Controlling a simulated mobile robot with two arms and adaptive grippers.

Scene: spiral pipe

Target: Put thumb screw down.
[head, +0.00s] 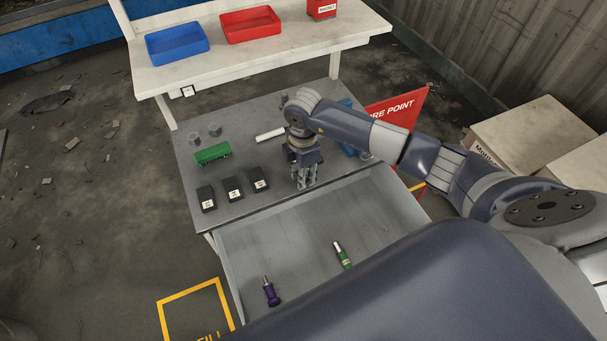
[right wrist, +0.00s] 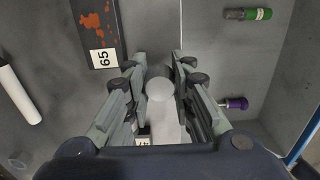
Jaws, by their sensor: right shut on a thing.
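My right gripper (head: 305,183) points down over the front edge of the grey worktop (head: 240,215), right of the black blocks. In the right wrist view its fingers (right wrist: 160,88) are shut on a pale, round-topped piece (right wrist: 160,90), which I take to be the thumb screw. The piece sits between the two fingers. Its lower part is hard to make out, and in the head view the gripper hides it. I cannot tell whether it touches the surface below. My left gripper is not in view.
Black labelled blocks (head: 232,188), a green block (head: 212,153), grey cylinders (head: 214,130) and a white rod (head: 270,135) stand or lie on the worktop. An open drawer (head: 300,235) in front holds a purple-handled tool (head: 271,293) and a green one (head: 343,256).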

